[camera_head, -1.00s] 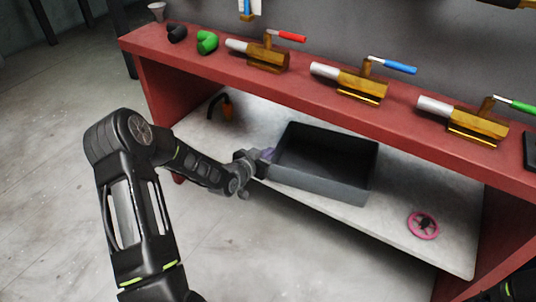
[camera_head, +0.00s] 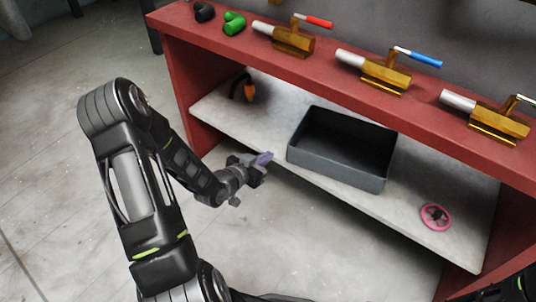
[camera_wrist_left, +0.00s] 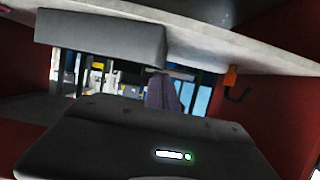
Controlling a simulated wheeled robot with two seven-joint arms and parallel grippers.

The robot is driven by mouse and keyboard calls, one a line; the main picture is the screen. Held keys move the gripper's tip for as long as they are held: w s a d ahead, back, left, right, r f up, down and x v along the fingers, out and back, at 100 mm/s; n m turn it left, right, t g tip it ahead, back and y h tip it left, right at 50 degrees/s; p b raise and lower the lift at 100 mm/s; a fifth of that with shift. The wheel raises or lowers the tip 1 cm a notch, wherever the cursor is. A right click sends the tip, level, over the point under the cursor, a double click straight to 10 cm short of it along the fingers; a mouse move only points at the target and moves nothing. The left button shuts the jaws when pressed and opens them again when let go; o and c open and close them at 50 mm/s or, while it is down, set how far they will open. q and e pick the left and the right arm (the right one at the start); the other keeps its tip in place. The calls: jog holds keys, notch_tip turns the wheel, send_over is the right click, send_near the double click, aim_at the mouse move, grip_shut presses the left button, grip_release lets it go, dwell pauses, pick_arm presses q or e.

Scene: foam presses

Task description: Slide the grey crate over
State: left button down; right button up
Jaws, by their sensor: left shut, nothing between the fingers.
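The grey crate (camera_head: 341,147) is an open, empty box standing on the white lower shelf (camera_head: 262,137) of the red bench. In the left wrist view a grey box-like shape, which looks like the crate (camera_wrist_left: 100,38), shows at the upper left. My left gripper (camera_head: 264,159), with purple-grey fingertips, is shut and empty. It is just left of the crate at the shelf's front edge, apart from the crate by a small gap. Its fingers also show in the left wrist view (camera_wrist_left: 163,94). My right gripper is not clearly seen; only a dark bit of my arm shows at the lower right corner.
A pink handwheel (camera_head: 435,216) lies on the shelf to the right. An orange and black tool (camera_head: 243,89) is at the shelf's left end. The red bench top (camera_head: 330,48) above carries brass presses (camera_head: 372,70) and green foam pieces (camera_head: 234,23).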

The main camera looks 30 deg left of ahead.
jog(key=shift+c, duration=0.5)
jog(key=c, duration=0.4)
pick_arm(q)
jog(key=s+d+f+n+g+h, duration=0.1)
jog(key=s+d+f+g, duration=0.25)
jog(key=d+f, duration=0.4)
jog(key=s+d+f+n+g+h, duration=0.1)
jog(key=s+d+f+g+h, duration=0.2)
jog(key=d, duration=0.8)
pick_arm(e)
grip_shut()
pick_arm(q)
jog(key=s+d+f+g, duration=0.3)
jog(key=s+d, duration=0.1)
jog(key=s, duration=0.4)
jog(key=s+d+f+n+g+y, duration=0.1)
jog(key=s+d+f+g, duration=0.2)
jog(key=s+d, duration=0.2)
jog(key=s, duration=0.3)
jog(key=shift+s+d, duration=0.15)
jog(key=shift+s, duration=0.25)
jog(key=shift+r, duration=0.1)
pick_arm(e)
jog(key=shift+a, duration=0.1)
